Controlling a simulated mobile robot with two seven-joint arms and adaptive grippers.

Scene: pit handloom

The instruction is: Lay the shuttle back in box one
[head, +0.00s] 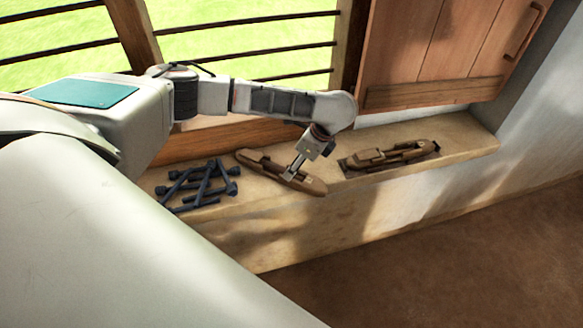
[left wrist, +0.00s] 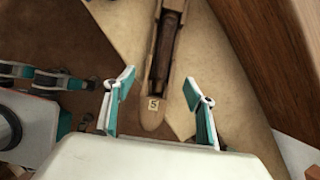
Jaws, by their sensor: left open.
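A long brown wooden shuttle (head: 257,160) with pointed ends lies at a slant on the pale ledge in the head view. In the left wrist view this shuttle (left wrist: 163,60) runs up the picture, with a dark hollow and a small tag reading 5 near its rounded tip. My left gripper (head: 293,172) is over its right half. In the left wrist view my left gripper (left wrist: 160,85) is open, with a finger on each side of the shuttle and gaps between. I cannot make out a box marked one.
More wooden shuttle-like pieces (head: 388,154) lie in a dark recess of the ledge (head: 465,146) to the right. Several dark pegs (head: 200,186) lie heaped to the left. A wooden shutter (head: 430,45) and barred window stand behind. What looks like my right gripper (left wrist: 45,78) shows partly.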

